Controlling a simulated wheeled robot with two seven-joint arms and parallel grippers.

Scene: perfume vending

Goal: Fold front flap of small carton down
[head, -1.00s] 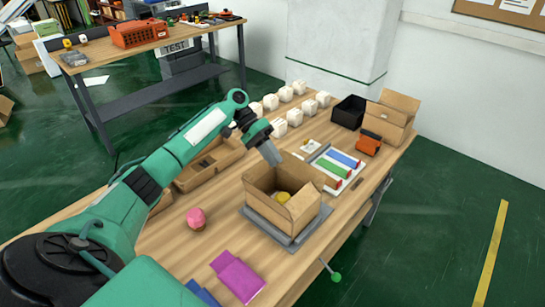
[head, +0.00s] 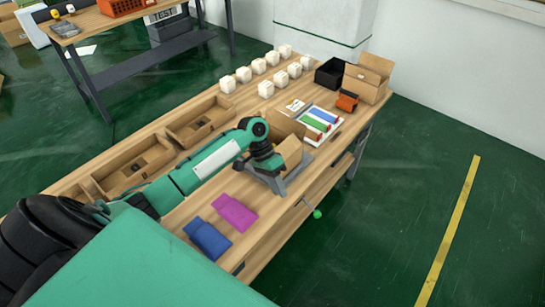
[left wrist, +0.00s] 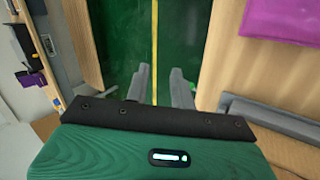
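The small carton (head: 292,150) stands open on a grey tray (head: 301,181) near the table's front edge, partly hidden behind my left arm. Its far flap (head: 282,125) stands up; the near side and the front flap are mostly hidden, so I cannot tell the front flap's angle. My left gripper (head: 276,182) is at the carton's near side, pointing down toward the table edge. In the left wrist view its two grey fingers (left wrist: 160,84) are a little apart with nothing between them, over the green floor. I cannot tell whether it touches the carton. My right gripper is out of view.
A magenta pouch (head: 235,212) and a blue pouch (head: 207,238) lie on the near tabletop. Brown open boxes (head: 200,118) lie along the far edge. Beyond the carton are coloured tubes on a white holder (head: 338,115), white blocks (head: 266,89) and a black bin (head: 330,74).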

